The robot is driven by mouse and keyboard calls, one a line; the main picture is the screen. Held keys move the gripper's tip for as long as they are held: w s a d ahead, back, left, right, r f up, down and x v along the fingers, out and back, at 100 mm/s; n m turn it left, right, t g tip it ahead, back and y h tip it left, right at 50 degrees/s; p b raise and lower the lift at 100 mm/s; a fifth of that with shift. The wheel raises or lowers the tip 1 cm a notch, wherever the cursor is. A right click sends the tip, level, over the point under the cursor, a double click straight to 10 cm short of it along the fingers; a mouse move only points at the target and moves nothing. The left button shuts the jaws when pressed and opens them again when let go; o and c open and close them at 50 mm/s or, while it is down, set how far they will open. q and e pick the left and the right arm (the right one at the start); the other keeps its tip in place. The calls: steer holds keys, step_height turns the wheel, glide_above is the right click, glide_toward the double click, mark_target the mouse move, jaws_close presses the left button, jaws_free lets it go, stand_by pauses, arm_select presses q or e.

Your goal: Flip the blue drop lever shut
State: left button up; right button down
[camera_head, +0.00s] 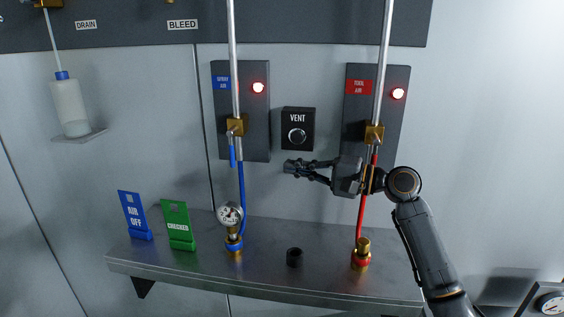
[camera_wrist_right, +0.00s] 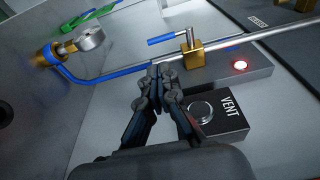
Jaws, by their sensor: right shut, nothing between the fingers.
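The blue drop lever (camera_head: 233,155) hangs down from a brass valve (camera_head: 236,126) on the left pipe, lying beside the pipe and roughly in line with it. In the right wrist view the blue lever (camera_wrist_right: 168,39) and its brass valve (camera_wrist_right: 195,54) show beyond the fingers. My right gripper (camera_head: 290,168) reaches leftward from the right, below the VENT box. It is shut and empty, to the right of the lever and apart from it. In the right wrist view its fingertips (camera_wrist_right: 156,70) are together near the blue hose. My left gripper is not in view.
The VENT box (camera_head: 297,128) is just above my right gripper. The red hose (camera_head: 362,207) and right pipe (camera_head: 384,60) are near my arm.

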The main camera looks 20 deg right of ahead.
steer(key=p, duration=0.2)
glide_toward(233, 148)
steer(key=f, duration=0.2)
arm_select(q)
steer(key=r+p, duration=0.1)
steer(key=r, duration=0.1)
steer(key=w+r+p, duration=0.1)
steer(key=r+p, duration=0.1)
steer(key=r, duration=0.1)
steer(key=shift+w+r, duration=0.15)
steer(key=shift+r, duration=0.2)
arm_select(e)
steer(key=x, duration=0.7)
steer(key=shift+f, duration=0.25)
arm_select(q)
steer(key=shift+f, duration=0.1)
arm_select(e)
steer(key=shift+w+d, duration=0.1)
